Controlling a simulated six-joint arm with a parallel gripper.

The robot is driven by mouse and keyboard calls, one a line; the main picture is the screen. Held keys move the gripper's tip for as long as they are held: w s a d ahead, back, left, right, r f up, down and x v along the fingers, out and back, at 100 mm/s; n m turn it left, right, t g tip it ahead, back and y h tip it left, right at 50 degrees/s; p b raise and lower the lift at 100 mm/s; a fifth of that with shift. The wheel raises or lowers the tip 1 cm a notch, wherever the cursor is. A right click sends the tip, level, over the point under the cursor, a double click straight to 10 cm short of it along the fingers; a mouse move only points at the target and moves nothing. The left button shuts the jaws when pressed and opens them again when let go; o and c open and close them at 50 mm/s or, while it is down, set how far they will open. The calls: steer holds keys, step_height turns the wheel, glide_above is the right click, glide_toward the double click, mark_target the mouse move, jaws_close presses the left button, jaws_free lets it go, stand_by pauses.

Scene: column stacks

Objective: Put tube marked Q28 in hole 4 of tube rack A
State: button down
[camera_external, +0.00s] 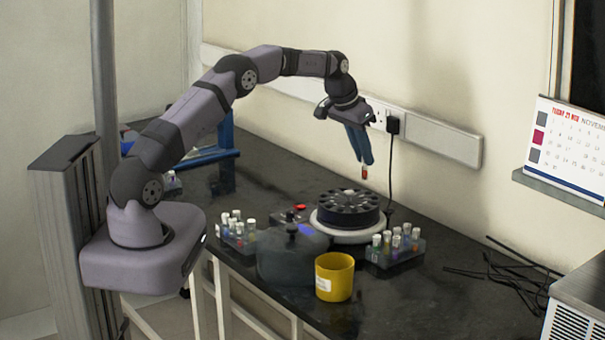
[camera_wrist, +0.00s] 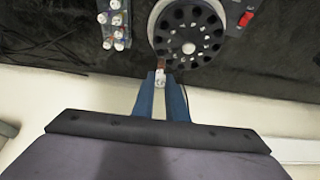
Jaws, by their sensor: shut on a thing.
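My gripper (camera_external: 366,158) has blue fingers and points down above the far side of the centrifuge rotor. It is shut on a small tube (camera_external: 364,172) with a red lower part, held in the air. In the wrist view the tube (camera_wrist: 160,78) shows a white cap between the fingertips. Its marking cannot be read. One tube rack (camera_external: 395,252) with several capped tubes stands right of the centrifuge; it also shows in the wrist view (camera_wrist: 107,30). Another rack (camera_external: 238,236) with several tubes stands to the left. I cannot tell which is rack A, nor read hole numbers.
The centrifuge (camera_external: 348,212) has an open black rotor with holes. A dark lid (camera_external: 292,255) and a yellow cup (camera_external: 334,278) stand in front. Loose black cables (camera_external: 500,265) lie at right. A plug (camera_external: 392,124) juts from the wall behind.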

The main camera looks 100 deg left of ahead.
steer(key=s+d+f+n+g, duration=0.2)
steer(key=s+d+n, duration=0.2)
steer(key=s+n, duration=0.4)
steer(key=s+d+f+n+g+h, duration=0.1)
steer(key=s+d+f+n+g, duration=0.2)
steer(key=s+n, duration=0.5)
steer(key=s+d+f+n+g+h, duration=0.1)
steer(key=s+d+f+n+g, duration=0.1)
steer(key=s+n, duration=0.5)
steer(key=s+d+f, duration=0.1)
steer(key=s+d, duration=0.1)
steer(key=s, duration=0.1)
steer(key=shift+d+n+g, duration=0.3)
steer(key=shift+n, duration=0.1)
steer(key=shift+f, duration=0.2)
steer(key=shift+f+b, duration=1.1)
steer(key=shift+f, duration=0.8)
